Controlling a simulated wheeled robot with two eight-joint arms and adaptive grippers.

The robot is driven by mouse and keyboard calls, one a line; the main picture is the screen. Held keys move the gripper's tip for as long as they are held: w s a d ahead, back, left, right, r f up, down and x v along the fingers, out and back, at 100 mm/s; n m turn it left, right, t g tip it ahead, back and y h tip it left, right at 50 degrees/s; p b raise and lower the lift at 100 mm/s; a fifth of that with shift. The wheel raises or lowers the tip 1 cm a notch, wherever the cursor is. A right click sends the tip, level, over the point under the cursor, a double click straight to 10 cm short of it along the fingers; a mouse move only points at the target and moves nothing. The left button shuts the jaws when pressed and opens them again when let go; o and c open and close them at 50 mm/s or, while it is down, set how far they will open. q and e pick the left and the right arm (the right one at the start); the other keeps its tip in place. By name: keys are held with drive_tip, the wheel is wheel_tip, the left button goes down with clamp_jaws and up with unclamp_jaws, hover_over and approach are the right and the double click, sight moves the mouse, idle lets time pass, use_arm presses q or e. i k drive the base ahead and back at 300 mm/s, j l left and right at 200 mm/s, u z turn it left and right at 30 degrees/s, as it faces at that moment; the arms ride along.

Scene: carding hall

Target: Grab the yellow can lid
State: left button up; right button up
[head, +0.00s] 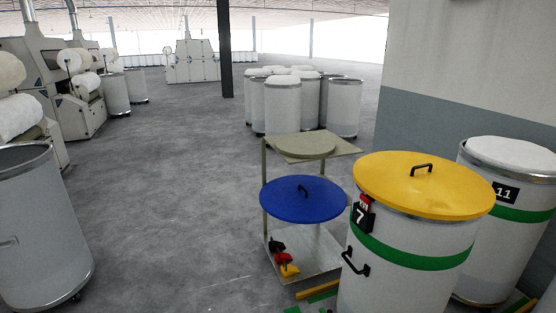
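The yellow can lid (400,188) lies flat on top of a tall grey-white can (385,285) at the right front. A small black handle (421,168) stands up from the lid. The can has a green band, a black side handle and a black tag with the number 7 (361,216). A small red item (365,201) sits at the can's rim just above the tag. Neither of my grippers is in view.
A blue lid (303,200) lies on a shelf stand (325,143) left of the yellow lid. Can 11 (507,225) stands close behind right, near a grey wall (470,90). An open can (40,225) stands at left. The floor between is clear.

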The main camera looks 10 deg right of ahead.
sight(422, 185)
drive_tip(key=i+j+z, duration=0.1)
drive_tip(key=i+z, duration=0.25)
drive_tip(key=i, duration=0.15)
drive_tip(key=i+j+z, duration=0.2)
drive_tip(key=i+z, duration=0.15)
drive_tip(key=i, duration=0.15)
